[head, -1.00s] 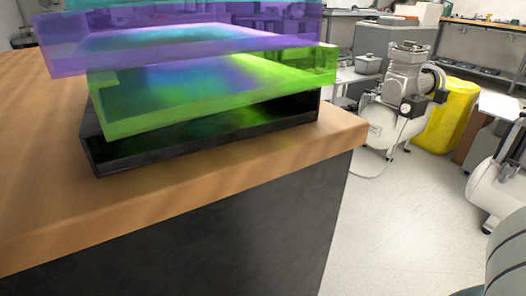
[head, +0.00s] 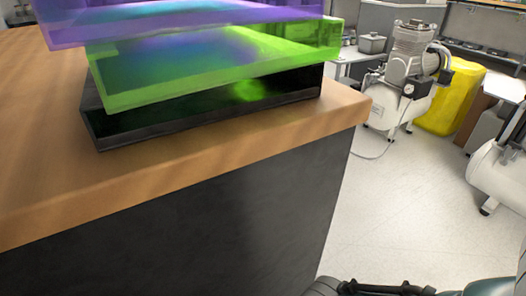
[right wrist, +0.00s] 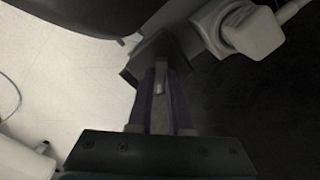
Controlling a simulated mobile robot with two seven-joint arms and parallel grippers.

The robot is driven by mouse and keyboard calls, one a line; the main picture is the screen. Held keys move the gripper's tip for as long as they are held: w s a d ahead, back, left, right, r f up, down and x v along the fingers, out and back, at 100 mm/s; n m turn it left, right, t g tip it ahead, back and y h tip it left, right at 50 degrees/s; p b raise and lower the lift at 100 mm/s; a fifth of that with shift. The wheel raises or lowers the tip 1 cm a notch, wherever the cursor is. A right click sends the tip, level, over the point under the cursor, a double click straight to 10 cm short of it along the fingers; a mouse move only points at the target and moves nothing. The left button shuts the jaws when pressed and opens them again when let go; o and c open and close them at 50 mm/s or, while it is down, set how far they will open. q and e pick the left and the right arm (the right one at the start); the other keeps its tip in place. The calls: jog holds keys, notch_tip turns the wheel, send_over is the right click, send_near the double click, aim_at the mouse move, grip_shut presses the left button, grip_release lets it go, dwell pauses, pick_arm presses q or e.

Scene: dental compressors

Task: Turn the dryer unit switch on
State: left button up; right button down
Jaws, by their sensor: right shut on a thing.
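In the right wrist view my right gripper (right wrist: 160,75) has its two purplish fingers close together at a dark grey block (right wrist: 146,58). A small light-grey piece (right wrist: 158,80) shows between the fingers, and the jaws are shut on it. I cannot tell whether this piece is the dryer unit switch. A white plug-like fitting (right wrist: 250,28) with a cable sits at the upper right, on or before a dark surface. In the head view only dark parts of my right arm show at the bottom right. My left gripper is in neither view.
A wooden-topped bench (head: 200,165) with a dark side fills the left of the head view. It bears stacked translucent purple and green trays (head: 220,65) and a black tray (head: 210,115). A compressor (head: 400,95) and yellow bin (head: 452,97) stand behind clear pale floor (head: 420,200).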

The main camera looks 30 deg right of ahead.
jog(key=n, duration=0.4)
jog(key=shift+n, duration=0.3)
jog(key=n, duration=0.4)
jog(key=shift+n, duration=0.4)
jog(key=c, duration=0.8)
grip_release()
jog(key=shift+c, duration=0.2)
